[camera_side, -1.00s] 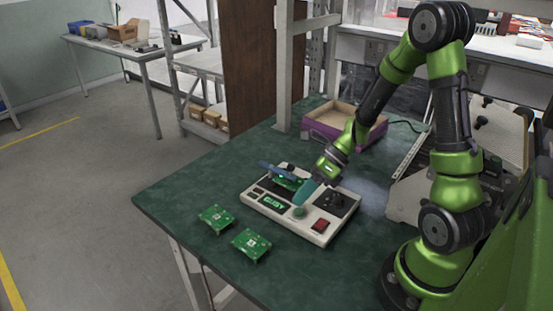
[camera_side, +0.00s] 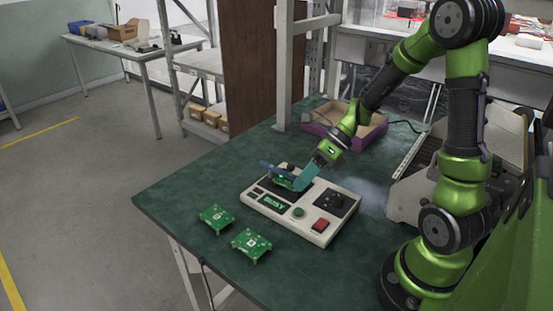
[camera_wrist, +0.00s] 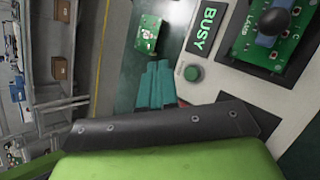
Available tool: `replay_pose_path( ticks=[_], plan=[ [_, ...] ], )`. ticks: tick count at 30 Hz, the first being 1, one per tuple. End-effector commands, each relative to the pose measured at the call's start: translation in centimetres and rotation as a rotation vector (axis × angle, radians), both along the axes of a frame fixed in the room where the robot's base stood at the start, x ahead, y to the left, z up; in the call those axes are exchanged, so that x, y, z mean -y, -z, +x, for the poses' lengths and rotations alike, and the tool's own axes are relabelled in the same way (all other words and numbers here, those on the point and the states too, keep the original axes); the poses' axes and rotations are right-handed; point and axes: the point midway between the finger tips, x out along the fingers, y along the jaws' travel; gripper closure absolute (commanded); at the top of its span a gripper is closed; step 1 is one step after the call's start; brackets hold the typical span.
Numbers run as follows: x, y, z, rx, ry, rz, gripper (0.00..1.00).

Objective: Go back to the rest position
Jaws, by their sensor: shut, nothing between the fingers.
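My gripper (camera_side: 302,180) has teal fingers held close together, with nothing between them. In the side view it is in front of the rear part of the pale test box (camera_side: 285,226); its exact height above the box is hard to judge. In the wrist view its fingers (camera_wrist: 156,86) appear beside the box's round green button (camera_wrist: 193,73), which also shows in the side view (camera_side: 298,212). The box's display (camera_wrist: 204,26) reads BUSY. A green board (camera_wrist: 300,30) sits in the fixture under a black-knobbed clamp.
Two green boards (camera_side: 216,218) (camera_side: 251,245) lie on the green table (camera_side: 185,190) left and front of the box. A purple-sided tray (camera_side: 320,131) stands at the back. An upright post (camera_side: 284,70) rises at the table's rear edge.

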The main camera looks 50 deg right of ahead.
Motion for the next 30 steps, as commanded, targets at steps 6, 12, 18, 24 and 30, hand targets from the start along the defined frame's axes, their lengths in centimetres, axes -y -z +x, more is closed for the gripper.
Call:
replay_pose_path(
  ticks=[6, 12, 18, 24, 30],
  plan=[
    [0.2, 0.3, -0.2, 0.052, -0.07, -0.043, 1.0],
    [0.3, 0.2, -2.3, 0.274, -0.463, -0.289, 1.0],
    [-0.8, -3.1, -4.2, 0.604, -1.058, -0.646, 1.0],
    [-2.5, -7.9, -5.7, 0.914, -1.644, -1.023, 1.0],
    [-4.5, -11.9, -7.1, 1.101, -1.922, -1.293, 1.0]
  ],
)
